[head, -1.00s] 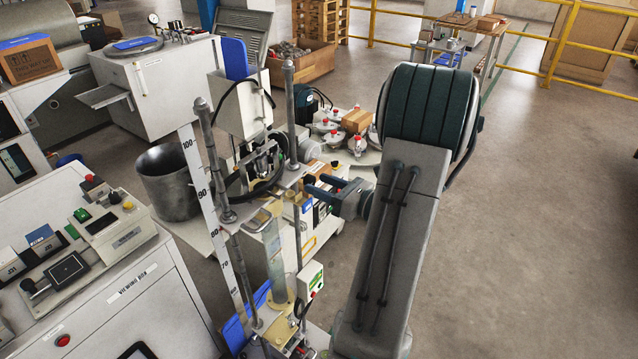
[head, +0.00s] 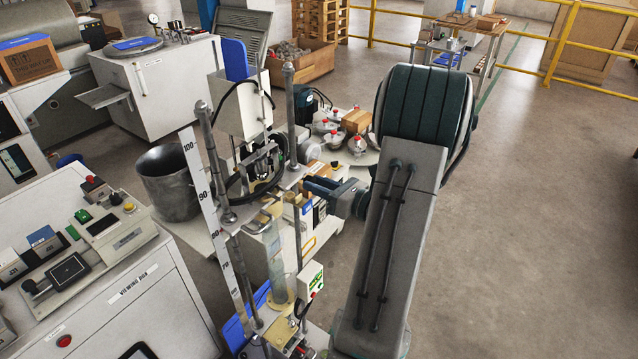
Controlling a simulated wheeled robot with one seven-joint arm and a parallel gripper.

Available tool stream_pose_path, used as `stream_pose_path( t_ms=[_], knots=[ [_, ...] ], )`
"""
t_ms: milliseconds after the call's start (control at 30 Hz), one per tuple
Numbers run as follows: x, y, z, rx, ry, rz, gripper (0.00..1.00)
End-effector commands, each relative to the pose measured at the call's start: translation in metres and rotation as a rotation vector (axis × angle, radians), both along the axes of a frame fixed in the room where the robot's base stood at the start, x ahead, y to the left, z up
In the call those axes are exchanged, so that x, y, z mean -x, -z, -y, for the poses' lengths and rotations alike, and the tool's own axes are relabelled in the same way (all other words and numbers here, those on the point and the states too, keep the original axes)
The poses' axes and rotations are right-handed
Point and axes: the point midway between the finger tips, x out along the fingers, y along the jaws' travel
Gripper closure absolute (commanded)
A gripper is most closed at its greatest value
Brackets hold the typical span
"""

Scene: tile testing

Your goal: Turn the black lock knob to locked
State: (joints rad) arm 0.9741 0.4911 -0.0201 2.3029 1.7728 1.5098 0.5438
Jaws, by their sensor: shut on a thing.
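My gripper (head: 308,186) is at the middle of the picture, reaching left from behind my arm to the test rig with the white scale (head: 204,190). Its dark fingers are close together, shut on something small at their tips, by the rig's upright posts. The black lock knob itself cannot be made out; it is most likely the thing hidden between the fingertips. Whether it stands at locked or unlocked does not show.
A metal bucket (head: 168,183) stands left of the rig. A white viewing box (head: 140,300) fills the lower left. Lidded pots and a cardboard box (head: 357,120) sit behind my gripper. Metal posts (head: 290,110) rise close to it. The floor at right is clear.

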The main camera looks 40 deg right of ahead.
Motion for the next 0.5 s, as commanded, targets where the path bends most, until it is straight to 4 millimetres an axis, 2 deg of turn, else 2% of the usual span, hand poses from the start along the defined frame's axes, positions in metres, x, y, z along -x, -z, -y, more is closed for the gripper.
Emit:
stream_pose_path(
  t_ms=[267,500],
  knots=[
    [0.0001,-0.0052,0.0001,-0.167,0.0,-0.059,0.96],
    [0.0002,-0.0057,-0.0001,-0.379,0.0,-0.133,0.96]
  ],
)
